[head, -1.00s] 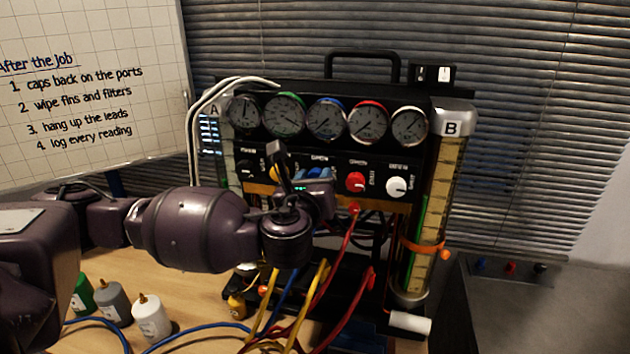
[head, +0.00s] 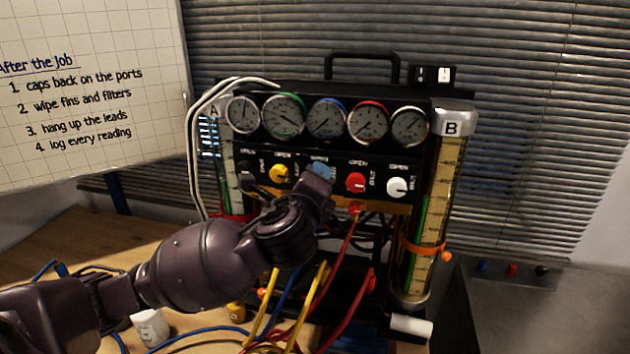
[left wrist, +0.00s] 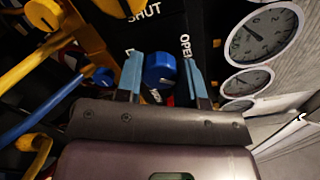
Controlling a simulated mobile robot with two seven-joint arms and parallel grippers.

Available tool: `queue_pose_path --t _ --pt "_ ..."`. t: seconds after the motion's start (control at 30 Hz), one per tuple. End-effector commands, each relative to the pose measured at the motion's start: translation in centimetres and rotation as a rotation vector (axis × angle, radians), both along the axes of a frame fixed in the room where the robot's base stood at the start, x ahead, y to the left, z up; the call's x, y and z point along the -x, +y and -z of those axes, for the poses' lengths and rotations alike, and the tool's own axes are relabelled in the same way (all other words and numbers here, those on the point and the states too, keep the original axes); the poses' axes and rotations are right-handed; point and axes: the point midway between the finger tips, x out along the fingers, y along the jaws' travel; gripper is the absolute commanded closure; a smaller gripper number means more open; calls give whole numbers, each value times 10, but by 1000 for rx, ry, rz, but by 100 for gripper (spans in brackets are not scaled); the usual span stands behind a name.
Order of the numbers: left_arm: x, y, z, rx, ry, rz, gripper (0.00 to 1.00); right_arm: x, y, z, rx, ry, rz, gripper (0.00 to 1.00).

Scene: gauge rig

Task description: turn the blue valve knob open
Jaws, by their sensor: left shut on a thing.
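The blue valve knob (left wrist: 159,68) sits on the black panel between my left gripper's two blue-grey fingers in the left wrist view. My left gripper (left wrist: 162,76) is shut on the knob, one finger on each side. In the head view my left gripper (head: 320,173) reaches up to the panel from below left and covers most of the knob. The OPEN and SHUT labels show on the panel beside the knob in the left wrist view. The knob's pointer direction cannot be told. My right gripper is not in view.
The yellow knob (head: 278,173) is left of the blue one; the red knob (head: 355,182) and white knob (head: 397,187) are to the right. Several gauges (head: 326,118) line up above. Red, yellow and blue hoses hang below. Tube B (head: 438,200) stands at the right.

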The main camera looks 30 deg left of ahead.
Motion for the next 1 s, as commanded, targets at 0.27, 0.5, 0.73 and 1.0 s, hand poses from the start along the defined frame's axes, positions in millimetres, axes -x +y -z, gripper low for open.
queue_pose_path --t 0.27,0.5,0.73,1.0 --pt "0 0 1 256 -62 -3 88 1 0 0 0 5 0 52" --pt "0 0 0 440 -112 -3 88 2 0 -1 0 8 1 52" --pt "0 0 0 561 -144 -1 88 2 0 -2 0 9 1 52" --pt "0 0 0 625 -162 0 88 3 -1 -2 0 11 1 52"
